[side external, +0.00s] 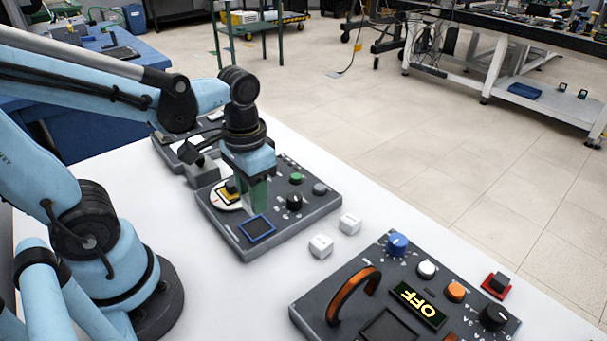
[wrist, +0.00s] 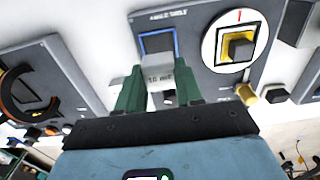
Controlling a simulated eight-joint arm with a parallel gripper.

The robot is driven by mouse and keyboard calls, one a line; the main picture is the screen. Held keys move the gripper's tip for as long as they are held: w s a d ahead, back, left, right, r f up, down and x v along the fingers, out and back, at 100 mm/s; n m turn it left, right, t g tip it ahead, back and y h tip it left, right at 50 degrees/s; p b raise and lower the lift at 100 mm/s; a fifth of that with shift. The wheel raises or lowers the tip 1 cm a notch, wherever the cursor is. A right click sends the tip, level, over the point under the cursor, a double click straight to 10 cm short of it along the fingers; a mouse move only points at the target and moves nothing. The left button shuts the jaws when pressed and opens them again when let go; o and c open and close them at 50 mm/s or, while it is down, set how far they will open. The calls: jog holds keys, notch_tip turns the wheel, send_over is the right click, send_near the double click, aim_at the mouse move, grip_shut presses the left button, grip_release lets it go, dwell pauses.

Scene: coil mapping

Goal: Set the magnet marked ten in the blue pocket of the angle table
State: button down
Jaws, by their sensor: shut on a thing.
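My gripper (wrist: 160,95) is shut on a pale block marked "10 mT" (wrist: 160,77), the magnet, seen between the green fingers in the wrist view. In the side external view my gripper (side external: 254,195) is over the angle table (side external: 226,233), a dark grey panel, and its fingers hide the magnet. The blue pocket (side external: 257,229) is a blue-rimmed square at the panel's near corner and looks empty. In the wrist view the blue pocket (wrist: 157,42) lies just beyond the magnet. A white dial (side external: 218,197) with a yellow-framed dark block sits left of the gripper.
Two white blocks (side external: 320,246) (side external: 349,223) stand on the white table right of the angle table. A larger panel (side external: 312,306) with an orange handle, knobs and an "OFF" display is at the near right. A small red-based button (side external: 496,285) stands beyond it.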

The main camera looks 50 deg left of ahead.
jog(key=shift+f, duration=2.05)
jog(key=shift+f, duration=0.5)
dwell(0.4)
jog(key=c, duration=0.7)
grip_release()
jog(key=shift+o, duration=0.5)
jog(key=o, duration=0.4)
jog(key=shift+o, duration=0.2)
jog(key=shift+r, duration=0.1)
jog(key=shift+r, duration=3.4)
